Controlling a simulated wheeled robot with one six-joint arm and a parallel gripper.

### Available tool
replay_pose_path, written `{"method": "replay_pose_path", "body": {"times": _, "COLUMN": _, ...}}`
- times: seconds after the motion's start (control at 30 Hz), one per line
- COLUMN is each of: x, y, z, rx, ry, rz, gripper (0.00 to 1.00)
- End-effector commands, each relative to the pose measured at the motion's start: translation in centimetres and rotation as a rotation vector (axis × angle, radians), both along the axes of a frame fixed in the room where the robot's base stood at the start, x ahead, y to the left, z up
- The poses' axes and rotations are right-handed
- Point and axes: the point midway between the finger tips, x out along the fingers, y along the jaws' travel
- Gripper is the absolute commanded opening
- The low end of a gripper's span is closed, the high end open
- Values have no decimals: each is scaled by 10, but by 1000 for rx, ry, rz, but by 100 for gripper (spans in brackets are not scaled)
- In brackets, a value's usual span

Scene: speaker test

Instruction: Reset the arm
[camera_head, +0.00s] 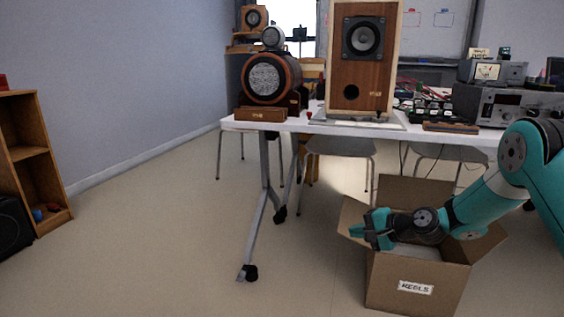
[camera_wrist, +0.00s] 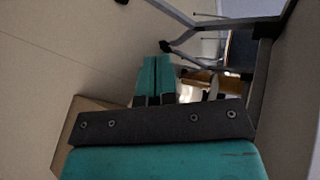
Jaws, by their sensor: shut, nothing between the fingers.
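My gripper (camera_head: 372,229) is at the end of my teal arm, over the left side of an open cardboard box marked "REELS" (camera_head: 400,290). It points left, past the box's left flap. In the wrist view the two teal fingers (camera_wrist: 155,78) lie side by side, closed, with nothing between them. The wrist view also shows a brown box flap (camera_wrist: 95,110) to the left of the gripper. My arm partly hides the box's opening and whatever is inside.
A white table (camera_head: 310,127) stands behind the box, with a tall wooden speaker (camera_head: 362,85), a round-bodied speaker (camera_head: 270,82) and electronics (camera_head: 505,105) on it. Its leg (camera_head: 262,205) stands left of my gripper. A wooden shelf (camera_head: 32,150) is far left. Open floor (camera_head: 150,240) lies between.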

Motion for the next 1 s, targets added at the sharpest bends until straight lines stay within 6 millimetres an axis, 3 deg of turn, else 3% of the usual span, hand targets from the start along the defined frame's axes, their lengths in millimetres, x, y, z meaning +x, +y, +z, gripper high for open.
{"method": "replay_pose_path", "body": {"times": 0.03, "x": -17, "y": 19, "z": 34, "rx": -72, "ry": -27, "rz": 82, "gripper": 0}}
{"method": "replay_pose_path", "body": {"times": 0.1, "x": -44, "y": 38, "z": 66, "rx": -173, "ry": -56, "rz": 195, "gripper": 0}}
{"method": "replay_pose_path", "body": {"times": 0.27, "x": -123, "y": 71, "z": 129, "rx": -388, "ry": -121, "rz": 450, "gripper": 0}}
{"method": "replay_pose_path", "body": {"times": 0.4, "x": -205, "y": 84, "z": 170, "rx": -557, "ry": -176, "rz": 671, "gripper": 0}}
{"method": "replay_pose_path", "body": {"times": 0.5, "x": -260, "y": 83, "z": 187, "rx": -654, "ry": -208, "rz": 811, "gripper": 0}}
{"method": "replay_pose_path", "body": {"times": 0.7, "x": -345, "y": 70, "z": 202, "rx": -786, "ry": -247, "rz": 1019, "gripper": 0}}
{"method": "replay_pose_path", "body": {"times": 0.9, "x": -408, "y": 52, "z": 205, "rx": -875, "ry": -275, "rz": 1178, "gripper": 0}}
{"method": "replay_pose_path", "body": {"times": 0.93, "x": -415, "y": 49, "z": 208, "rx": -882, "ry": -277, "rz": 1198, "gripper": 0}}
{"method": "replay_pose_path", "body": {"times": 1.0, "x": -410, "y": 50, "z": 232, "rx": -878, "ry": -272, "rz": 1190, "gripper": 0}}
